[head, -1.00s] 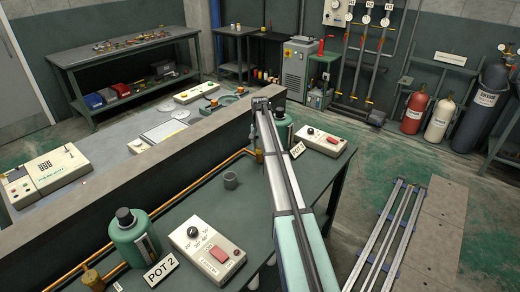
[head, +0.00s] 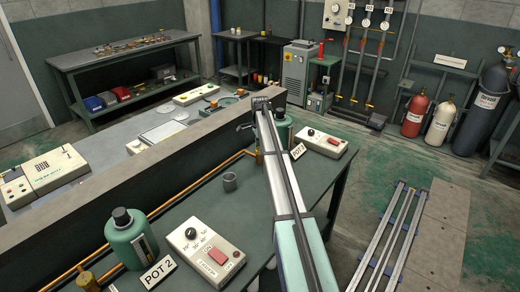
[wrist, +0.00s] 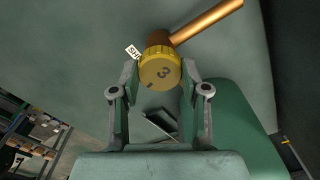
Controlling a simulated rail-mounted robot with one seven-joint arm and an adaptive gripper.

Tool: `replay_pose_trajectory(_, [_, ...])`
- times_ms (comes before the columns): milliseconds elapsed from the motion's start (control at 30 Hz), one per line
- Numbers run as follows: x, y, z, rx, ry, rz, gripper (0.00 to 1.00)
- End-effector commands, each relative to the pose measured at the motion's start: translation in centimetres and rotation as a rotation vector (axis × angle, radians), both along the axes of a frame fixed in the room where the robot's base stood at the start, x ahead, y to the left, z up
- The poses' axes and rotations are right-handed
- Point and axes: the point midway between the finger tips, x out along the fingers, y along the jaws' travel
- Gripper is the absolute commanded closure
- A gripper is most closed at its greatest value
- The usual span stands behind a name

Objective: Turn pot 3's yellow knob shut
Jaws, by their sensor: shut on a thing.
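A copper pipe (wrist: 208,20) runs from behind the knob to the upper right. In the head view, the green pot (head: 283,128) by the far label plate (head: 298,151) is partly behind my arm, and the knob is hidden.
The pot 2 bottle (head: 132,238) and its control box (head: 207,252) stand nearer on the green bench. Another control box (head: 325,142) is right of the far pot. A long beam (head: 150,183) borders the bench.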

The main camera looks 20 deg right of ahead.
Motion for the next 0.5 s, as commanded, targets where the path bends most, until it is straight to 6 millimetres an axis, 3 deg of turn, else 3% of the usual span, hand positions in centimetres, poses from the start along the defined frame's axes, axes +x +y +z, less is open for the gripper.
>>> replay_pose_trajectory(500, [-0.16,0.03,-0.18,0.002,0.004,-0.216,0.90])
